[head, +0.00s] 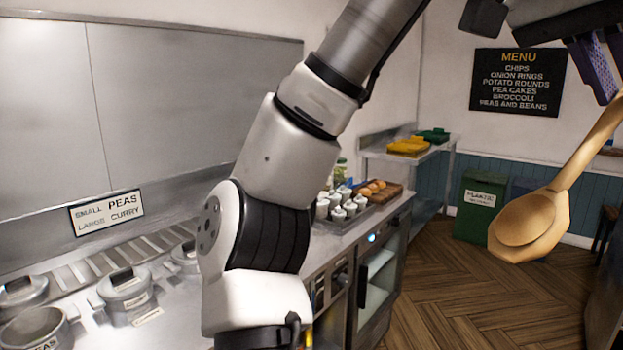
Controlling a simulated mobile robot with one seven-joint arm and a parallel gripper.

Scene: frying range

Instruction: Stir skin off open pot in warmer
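An open pot (35,330) sits in the steel warmer (165,320) at the lower left, with a label reading "PEAS" on its side. Its inside is only partly visible and I cannot make out a skin. Lidded pots stand behind and beside it, one of them (125,288) nearest on the right. My gripper (606,98) is at the upper right, partly cut off by the frame edge. A wooden spoon (530,225) hangs in the air below it, bowl downward, far from the pot. The spoon's handle runs up to the purple fingers; the grip itself is mostly out of frame.
My arm crosses the middle and hides part of the counter. A sign (107,212) reads "SMALL PEAS LARGE CURRY". Several small containers (340,205) and a wooden tray (378,191) stand farther along. A green bin (480,208) stands at the back; the wooden floor is clear.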

